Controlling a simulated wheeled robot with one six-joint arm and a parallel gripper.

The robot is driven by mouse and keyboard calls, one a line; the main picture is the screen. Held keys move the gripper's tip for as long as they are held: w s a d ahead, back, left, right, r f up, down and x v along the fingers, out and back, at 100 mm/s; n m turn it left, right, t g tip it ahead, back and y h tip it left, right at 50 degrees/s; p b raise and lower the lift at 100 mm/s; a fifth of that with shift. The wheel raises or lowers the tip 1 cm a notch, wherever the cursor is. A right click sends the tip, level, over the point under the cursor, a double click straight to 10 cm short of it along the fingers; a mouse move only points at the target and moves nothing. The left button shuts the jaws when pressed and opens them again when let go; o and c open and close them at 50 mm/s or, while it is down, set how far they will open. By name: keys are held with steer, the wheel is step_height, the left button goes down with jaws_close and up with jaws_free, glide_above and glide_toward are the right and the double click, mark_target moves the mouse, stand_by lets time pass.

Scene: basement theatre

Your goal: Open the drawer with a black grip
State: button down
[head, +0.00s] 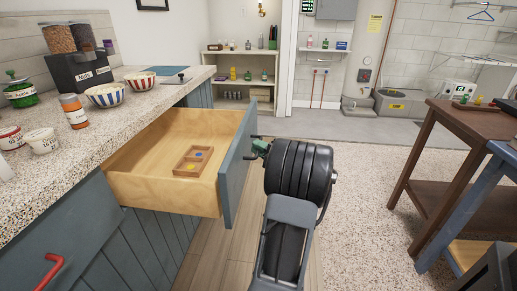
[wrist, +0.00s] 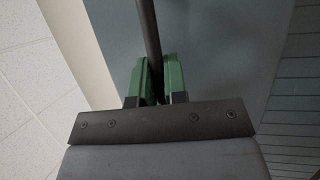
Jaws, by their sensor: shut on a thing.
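The drawer (head: 165,185) is pulled well out of the counter, with pale wood sides and a grey-blue front (head: 236,165) facing right. My gripper (head: 258,149) is at the outer face of the drawer front. In the wrist view, its green fingers (wrist: 156,80) are shut on the dark bar of the black grip (wrist: 148,30). Most of the grip is hidden behind my gripper in the head view.
Another drawer with a red grip (head: 48,272) is at the lower left. The countertop (head: 150,103) holds bowls, jars and a dispenser. A brown table (head: 465,120) and a blue-legged one stand at the right. Speckled floor (head: 365,185) between is clear.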

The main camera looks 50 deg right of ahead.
stand_by(0.3)
steer(key=c, duration=1.2)
jaws_free()
steer(key=shift+o, duration=0.2)
steer(key=p+v, duration=0.2)
steer(key=v, duration=1.2)
steer(key=shift+w, duration=0.1)
